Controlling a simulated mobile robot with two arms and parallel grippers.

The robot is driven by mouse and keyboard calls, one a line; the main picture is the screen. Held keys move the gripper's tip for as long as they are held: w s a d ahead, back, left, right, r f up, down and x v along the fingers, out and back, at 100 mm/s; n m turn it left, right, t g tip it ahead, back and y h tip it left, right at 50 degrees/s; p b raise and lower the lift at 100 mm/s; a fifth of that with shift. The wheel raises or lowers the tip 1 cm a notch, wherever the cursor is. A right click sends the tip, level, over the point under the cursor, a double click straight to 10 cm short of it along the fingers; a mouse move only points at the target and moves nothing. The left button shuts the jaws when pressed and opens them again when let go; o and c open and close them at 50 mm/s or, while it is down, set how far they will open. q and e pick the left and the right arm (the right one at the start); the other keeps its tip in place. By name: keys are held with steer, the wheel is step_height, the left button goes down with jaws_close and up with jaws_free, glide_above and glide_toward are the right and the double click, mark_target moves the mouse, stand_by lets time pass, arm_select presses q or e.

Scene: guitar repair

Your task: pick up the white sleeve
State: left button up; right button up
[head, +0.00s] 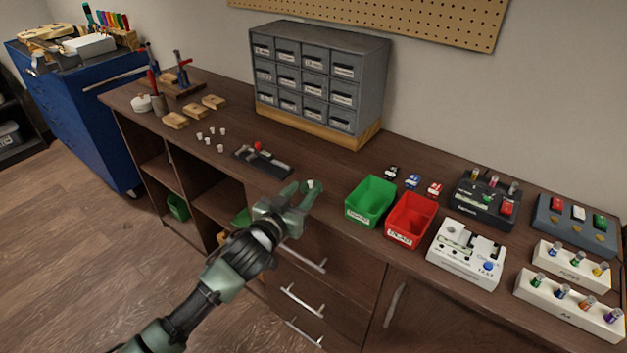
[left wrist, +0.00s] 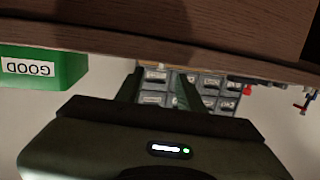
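Several small white sleeves (head: 211,137) stand in a loose cluster on the bench top, left of a dark fixture with a red knob (head: 263,160). My left gripper (head: 300,190) is at the bench's front edge, left of the green bin and to the right of the sleeves. My right gripper is in neither view.
The green bin (head: 370,202), labelled GOOD in the left wrist view (left wrist: 40,68), and a red bin (head: 410,221) stand close to my left gripper. A grey drawer cabinet (head: 318,85) stands at the back. A white test box (head: 466,254) and racks fill the right side.

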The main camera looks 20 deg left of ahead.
mark_target(309, 184)
arm_select(q)
steer(key=x, duration=0.5)
steer(key=shift+w+f, duration=0.15)
steer(key=shift+w, duration=0.25)
jaws_close()
